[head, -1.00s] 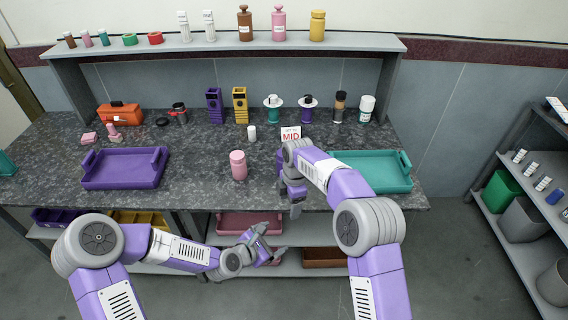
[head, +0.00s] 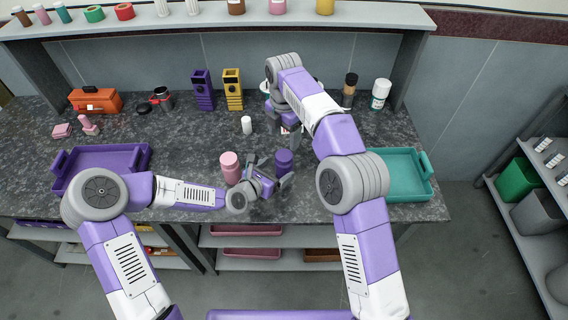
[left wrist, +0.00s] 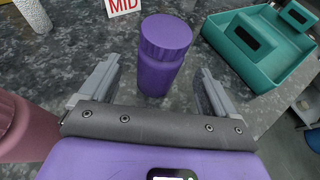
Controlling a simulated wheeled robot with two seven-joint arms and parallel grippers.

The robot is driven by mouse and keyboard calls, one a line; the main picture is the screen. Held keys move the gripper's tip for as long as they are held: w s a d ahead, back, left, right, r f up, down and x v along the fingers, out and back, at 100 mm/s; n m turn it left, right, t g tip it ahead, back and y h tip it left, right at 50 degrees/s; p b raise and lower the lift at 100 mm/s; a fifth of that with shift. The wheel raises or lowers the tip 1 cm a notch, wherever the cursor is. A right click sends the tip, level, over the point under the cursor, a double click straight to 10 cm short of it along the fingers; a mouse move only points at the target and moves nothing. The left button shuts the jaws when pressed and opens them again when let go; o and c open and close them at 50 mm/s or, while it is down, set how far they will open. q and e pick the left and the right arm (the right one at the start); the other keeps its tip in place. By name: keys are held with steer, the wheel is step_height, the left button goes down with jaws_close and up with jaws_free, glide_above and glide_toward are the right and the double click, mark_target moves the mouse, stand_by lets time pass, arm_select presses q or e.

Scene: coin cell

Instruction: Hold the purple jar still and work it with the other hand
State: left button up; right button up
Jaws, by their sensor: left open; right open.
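The purple jar (head: 285,160) stands upright on the dark stone counter, near its front edge. In the left wrist view the purple jar (left wrist: 162,55) has a ridged lid on top and stands ahead of my left gripper, between the lines of its fingers. My left gripper (head: 272,170) is open, low over the counter, with its fingers toward the jar; in the left wrist view its two fingers (left wrist: 158,85) are spread apart. My right gripper (head: 292,142) is above and behind the jar, partly hidden by its own arm; its fingertips are hard to make out.
A pink jar (head: 230,168) stands close left of my left gripper. A purple tray (head: 140,160) is at left and a teal tray (head: 421,180) at right. A small white jar (head: 246,125) stands behind. A MID sign (left wrist: 122,5) stands behind the purple jar.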

arm_select(q)
steer(key=shift+x, duration=2.65)
arm_select(e)
steer(key=shift+f, duration=0.1)
